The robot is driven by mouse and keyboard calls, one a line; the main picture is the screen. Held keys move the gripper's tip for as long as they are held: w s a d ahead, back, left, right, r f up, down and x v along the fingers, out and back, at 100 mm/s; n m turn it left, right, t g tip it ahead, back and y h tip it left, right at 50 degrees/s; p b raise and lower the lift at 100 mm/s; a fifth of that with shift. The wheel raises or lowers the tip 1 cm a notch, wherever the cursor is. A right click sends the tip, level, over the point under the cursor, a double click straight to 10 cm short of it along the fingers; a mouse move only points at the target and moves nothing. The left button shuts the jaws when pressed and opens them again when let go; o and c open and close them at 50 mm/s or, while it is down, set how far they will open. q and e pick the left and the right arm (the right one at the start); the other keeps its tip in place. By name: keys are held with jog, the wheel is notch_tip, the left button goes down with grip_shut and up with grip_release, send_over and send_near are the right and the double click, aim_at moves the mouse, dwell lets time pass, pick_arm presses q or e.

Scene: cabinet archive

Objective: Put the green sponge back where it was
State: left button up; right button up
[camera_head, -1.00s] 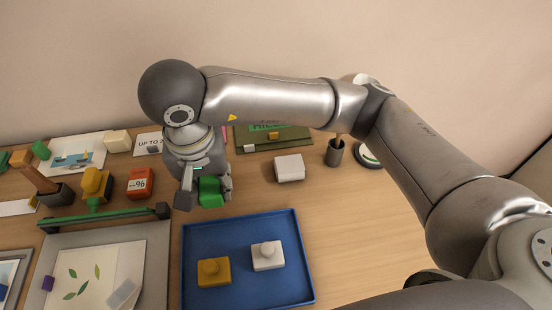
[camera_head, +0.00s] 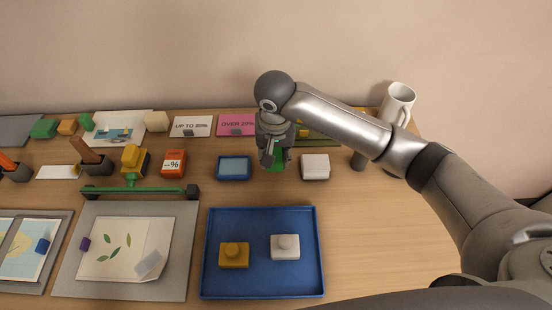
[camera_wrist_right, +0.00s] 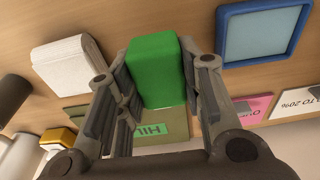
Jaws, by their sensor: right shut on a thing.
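The green sponge (camera_wrist_right: 155,70) is between the fingers of my right gripper (camera_head: 276,165), which is shut on it. The sponge also shows in the head view (camera_head: 279,163), partly hidden by the fingers. The gripper points down over the wooden table between a small blue dish (camera_head: 220,179) on its left and a white block (camera_head: 315,166) on its right. I cannot tell whether the sponge touches the table. My left gripper is not in view.
A large blue tray (camera_head: 263,212) in front holds a yellow piece (camera_head: 234,256) and a white piece (camera_head: 285,247). A green-labelled board (camera_wrist_right: 150,131) lies behind the sponge. A pink card (camera_head: 237,124), an orange block (camera_head: 173,164) and a white mug (camera_head: 397,104) stand around.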

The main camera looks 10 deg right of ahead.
aim_at(276, 162)
jog(key=f, duration=0.1)
jog(key=f+p, duration=0.1)
jog(key=f, duration=0.1)
jog(key=shift+w+d+p, duration=0.1)
jog(key=shift+d+p, duration=0.1)
jog(key=shift+p, duration=0.1)
jog(key=shift+f, duration=0.3)
jog(key=shift+f, duration=0.1)
jog(key=o, duration=0.9)
